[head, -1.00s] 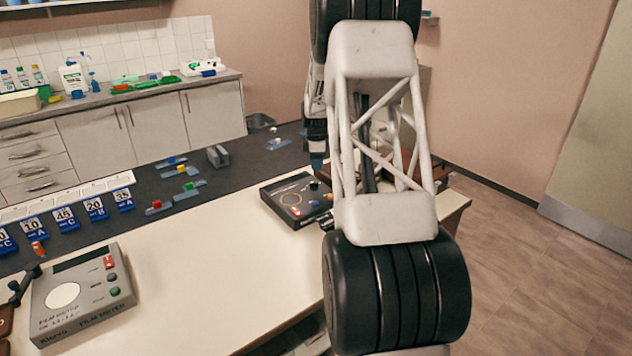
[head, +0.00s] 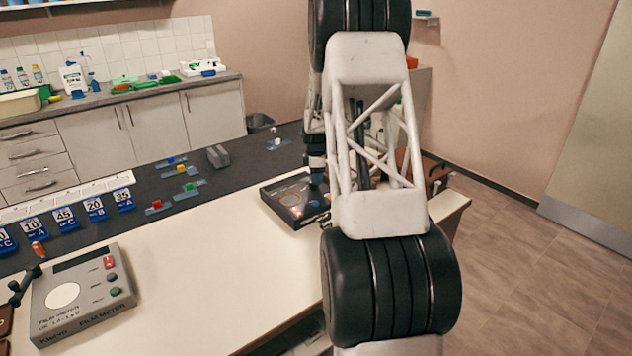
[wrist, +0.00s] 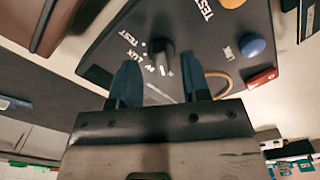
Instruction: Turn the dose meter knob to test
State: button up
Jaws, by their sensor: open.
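A dark flat instrument box, apparently the dose meter (head: 285,203), lies on the cream table; my arm hides its right part. The wrist view shows its dark face (wrist: 110,48) with white "TEST" and "LUX" lettering. A black knob (wrist: 162,54) stands on the face with small white marks around it. I cannot read which mark it points to. My gripper (wrist: 160,68) is open, its two blue fingers to either side of the knob; contact cannot be told. In the head view my gripper (head: 317,178) is over the box, its tips partly hidden.
A grey film meter (head: 85,295) stands at the table's left. Several coloured pieces lie on the dark strip behind. The table between the meters is clear.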

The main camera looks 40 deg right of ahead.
jog(key=shift+f, duration=1.05)
grip_shut()
